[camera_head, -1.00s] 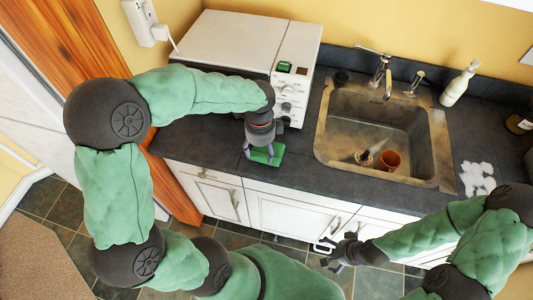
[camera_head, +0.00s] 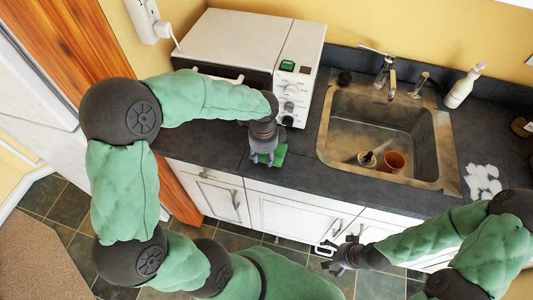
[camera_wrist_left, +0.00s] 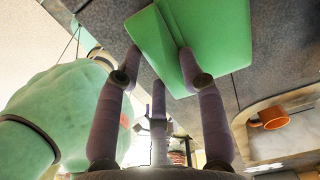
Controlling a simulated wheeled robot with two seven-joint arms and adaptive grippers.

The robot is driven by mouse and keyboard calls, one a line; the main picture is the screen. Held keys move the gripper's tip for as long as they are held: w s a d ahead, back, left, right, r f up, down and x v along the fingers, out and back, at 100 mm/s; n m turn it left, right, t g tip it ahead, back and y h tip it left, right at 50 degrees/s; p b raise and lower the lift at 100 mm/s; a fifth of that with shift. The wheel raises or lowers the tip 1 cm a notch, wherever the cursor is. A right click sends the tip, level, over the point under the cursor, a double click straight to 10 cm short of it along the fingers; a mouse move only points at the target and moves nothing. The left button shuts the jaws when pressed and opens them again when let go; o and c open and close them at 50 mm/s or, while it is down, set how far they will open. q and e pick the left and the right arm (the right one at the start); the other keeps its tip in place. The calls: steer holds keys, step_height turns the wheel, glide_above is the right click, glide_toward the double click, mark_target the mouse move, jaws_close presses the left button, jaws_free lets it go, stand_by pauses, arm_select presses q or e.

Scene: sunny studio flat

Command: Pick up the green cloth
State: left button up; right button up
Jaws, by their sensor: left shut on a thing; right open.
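The green cloth (camera_head: 280,155) lies at the front edge of the dark counter, below the white microwave. My left gripper (camera_head: 265,163) is over it and hides part of it. In the left wrist view, the cloth (camera_wrist_left: 212,35) has a folded edge between the fingers of the left gripper (camera_wrist_left: 158,75), which is shut on it. I cannot tell whether the cloth is clear of the counter. My right gripper (camera_head: 332,256) is open and empty, low in front of the white cabinets, away from the cloth.
The white microwave (camera_head: 232,40) stands behind the left gripper. To the right is a sink (camera_head: 335,130) holding a brown cup (camera_head: 396,160). A soap bottle (camera_head: 463,87) and a white crumpled item (camera_head: 482,181) are further right. The counter (camera_head: 215,145) left of the cloth is clear.

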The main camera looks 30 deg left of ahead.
arm_select(q)
steer(key=shift+r, duration=0.1)
steer(key=shift+r, duration=0.25)
steer(key=r, duration=0.1)
steer(key=r+p, duration=0.1)
steer(key=r, duration=0.1)
steer(key=shift+s+d+r, duration=0.15)
steer(key=shift+d, duration=0.05)
steer(key=s+d+r+p, duration=0.3)
steer(key=s+d+r, duration=0.6)
steer(key=shift+s+d, duration=0.25)
steer(key=shift+d, duration=0.1)
